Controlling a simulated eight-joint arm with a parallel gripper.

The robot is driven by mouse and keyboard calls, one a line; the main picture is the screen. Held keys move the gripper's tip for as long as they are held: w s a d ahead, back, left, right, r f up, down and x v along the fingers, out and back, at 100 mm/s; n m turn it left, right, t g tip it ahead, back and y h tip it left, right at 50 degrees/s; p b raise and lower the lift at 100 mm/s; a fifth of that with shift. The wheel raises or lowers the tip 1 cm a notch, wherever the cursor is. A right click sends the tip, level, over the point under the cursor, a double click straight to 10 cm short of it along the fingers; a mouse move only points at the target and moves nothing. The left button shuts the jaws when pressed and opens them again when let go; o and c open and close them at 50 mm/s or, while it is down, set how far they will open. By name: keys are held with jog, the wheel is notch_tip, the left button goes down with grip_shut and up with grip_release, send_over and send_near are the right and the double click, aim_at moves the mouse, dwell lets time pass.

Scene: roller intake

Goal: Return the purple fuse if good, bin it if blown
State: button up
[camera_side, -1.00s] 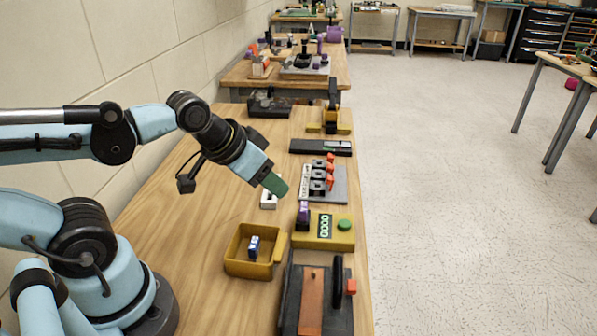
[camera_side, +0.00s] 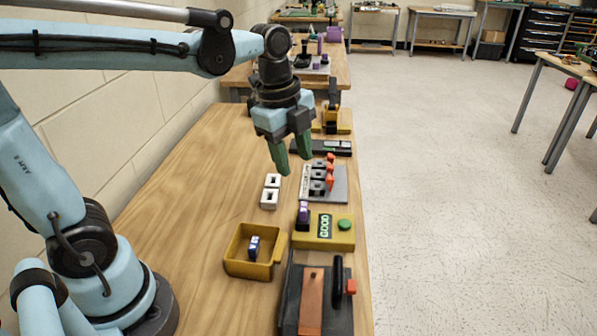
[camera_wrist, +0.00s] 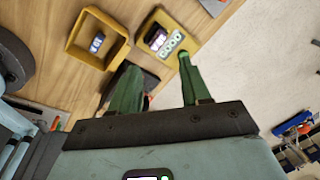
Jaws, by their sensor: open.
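The purple fuse (camera_side: 303,211) stands upright at the left end of the yellow tester (camera_side: 342,238). The tester's display (camera_side: 324,226) reads GOOD in green. In the wrist view the tester (camera_wrist: 184,43) lies beyond the fingertips. The yellow bin (camera_side: 236,267) stands left of the tester and holds a blue-and-white fuse (camera_side: 253,247); the bin (camera_wrist: 72,42) also shows in the wrist view. My gripper (camera_side: 294,164) points down, open and empty, above the table behind the tester. A grey fuse block (camera_side: 340,184) with red levers lies right of and below it.
Two white sockets (camera_side: 270,191) sit on the table left of the fuse block. A dark device with a copper-coloured strip (camera_side: 311,300) and an upright black handle stands in front of the tester. Table at left is clear.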

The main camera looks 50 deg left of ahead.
jog(key=w+m+g, duration=0.1)
jog(key=w+m, duration=0.1)
jog(key=m, duration=0.3)
jog(key=m+g, duration=0.2)
jog(key=m, duration=0.3)
send_over(304, 205)
jog(key=f, duration=0.6)
jog(key=shift+w+f, duration=0.2)
jog(key=shift+w, duration=0.15)
jog(key=shift+s+f, duration=0.2)
jog(key=shift+f, duration=1.2)
jog(key=shift+s+f, duration=0.2)
jog(key=shift+f, duration=1.15)
jog(key=shift+c, duration=0.2)
grip_shut()
